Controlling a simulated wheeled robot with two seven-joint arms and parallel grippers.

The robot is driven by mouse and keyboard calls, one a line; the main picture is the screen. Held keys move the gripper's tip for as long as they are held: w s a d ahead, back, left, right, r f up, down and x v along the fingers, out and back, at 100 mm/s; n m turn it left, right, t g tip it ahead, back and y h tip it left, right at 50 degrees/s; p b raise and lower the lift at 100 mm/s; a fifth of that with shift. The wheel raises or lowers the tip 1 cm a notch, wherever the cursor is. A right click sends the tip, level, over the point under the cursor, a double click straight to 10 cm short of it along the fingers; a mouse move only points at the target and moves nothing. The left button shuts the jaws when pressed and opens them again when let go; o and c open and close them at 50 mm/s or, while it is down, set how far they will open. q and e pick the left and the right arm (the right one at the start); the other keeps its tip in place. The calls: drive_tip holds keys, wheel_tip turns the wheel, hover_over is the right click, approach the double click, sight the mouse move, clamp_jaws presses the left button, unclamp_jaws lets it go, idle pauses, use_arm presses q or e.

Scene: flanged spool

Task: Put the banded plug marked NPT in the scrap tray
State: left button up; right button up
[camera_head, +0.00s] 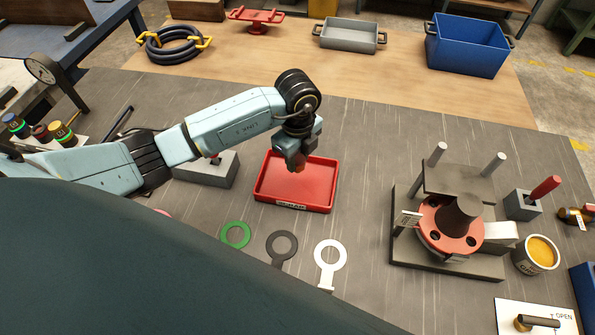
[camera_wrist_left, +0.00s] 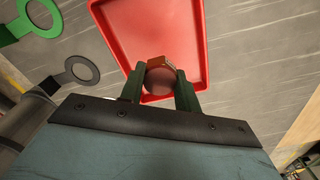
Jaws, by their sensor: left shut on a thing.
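The red scrap tray (camera_head: 310,190) lies on the grey bench mat, with a partly covered label on its near wall. My left gripper (camera_head: 298,166) points down over the tray's back left part. In the left wrist view it (camera_wrist_left: 159,88) is shut on a short round plug (camera_wrist_left: 161,82), reddish brown with an orange band. The plug appears above the tray floor; the exact gap is unclear. No NPT mark is readable on it. The tray's red floor and rim (camera_wrist_left: 205,45) show behind the fingers. My right gripper is not in view.
A flanged spool fixture (camera_head: 448,262) stands to the right, beside a yellow-filled tin (camera_head: 538,254). Green (camera_head: 235,235), dark (camera_head: 282,245) and white (camera_head: 330,255) ring tags lie in front of the tray. Several banded plugs (camera_head: 62,133) stand at far left. A grey block (camera_head: 212,172) adjoins the tray's left.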

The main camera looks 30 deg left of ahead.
sight(298, 170)
use_arm(q)
drive_tip(key=shift+f, duration=2.7)
drive_tip(key=shift+f, duration=0.2)
drive_tip(key=o, duration=1.2)
drive_tip(key=shift+c, duration=0.2)
drive_tip(key=shift+r, duration=0.2)
wheel_tip(298, 170, up, 12)
drive_tip(key=shift+r, duration=0.1)
